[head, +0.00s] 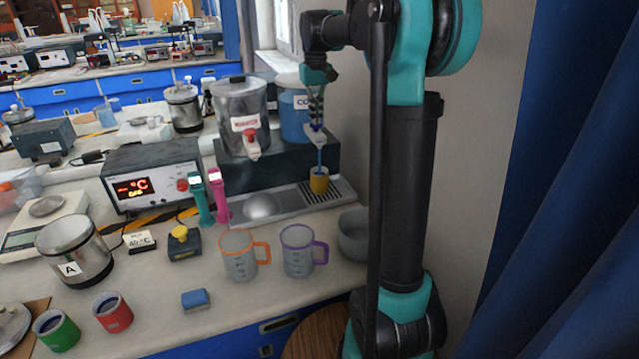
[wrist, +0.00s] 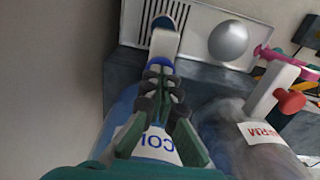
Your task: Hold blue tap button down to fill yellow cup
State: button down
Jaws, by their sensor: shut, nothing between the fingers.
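The yellow cup (head: 319,181) stands upright on the drip tray (head: 284,203) under the cold tap (head: 318,137). A thin blue stream (head: 320,160) runs from the tap down into the cup. My gripper (head: 316,119) is shut and empty, pointing down onto the top of the tap. In the wrist view, my gripper (wrist: 161,78) has its fingertips at the blue button (wrist: 158,62), partly covering it, and they appear to touch. A dark blue round patch (wrist: 163,22) shows beyond the spout there. The liquid level in the cup cannot be told.
The WARM dispenser (head: 242,112), with a red-button tap, stands left of the COLD dispenser (head: 294,100). A metal dome (head: 262,206) sits on the tray. Orange-handled (head: 239,256) and purple-handled (head: 298,252) jugs and a grey bowl (head: 354,234) stand in front.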

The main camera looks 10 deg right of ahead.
dwell(0.3)
jog(key=shift+r, duration=2.5)
